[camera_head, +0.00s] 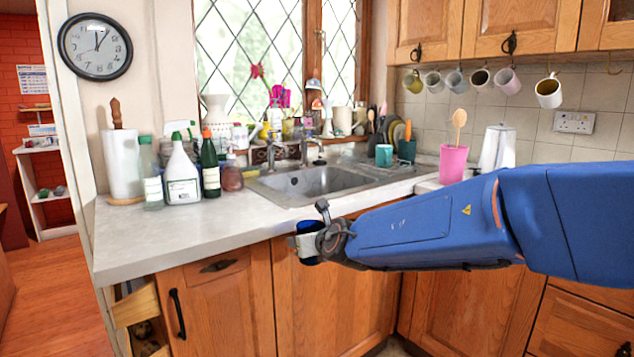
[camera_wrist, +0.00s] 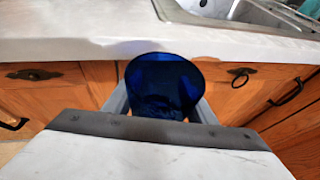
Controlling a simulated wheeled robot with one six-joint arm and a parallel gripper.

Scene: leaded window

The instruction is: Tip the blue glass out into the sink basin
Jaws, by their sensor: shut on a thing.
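The blue glass (camera_wrist: 164,86) is dark, see-through blue and stands close to upright, mouth up, in the wrist view. My gripper (camera_wrist: 162,100) is shut on it, with a finger on each side. In the head view the glass (camera_head: 308,228) shows as a small dark blue shape, partly hidden by my gripper (camera_head: 309,240). Both are in front of the counter's front edge, below and before the sink. The metal sink basin (camera_head: 318,182) is set in the counter behind. Its edge also shows at the top right of the wrist view (camera_wrist: 240,14). Whether the glass holds anything is unclear.
The pale counter (camera_head: 190,235) has bare room left of the sink. Spray and other bottles (camera_head: 182,175) stand there. The tap (camera_head: 304,150) rises behind the basin. A pink cup (camera_head: 453,165) with a wooden spoon and a teal mug (camera_head: 384,156) stand right of it.

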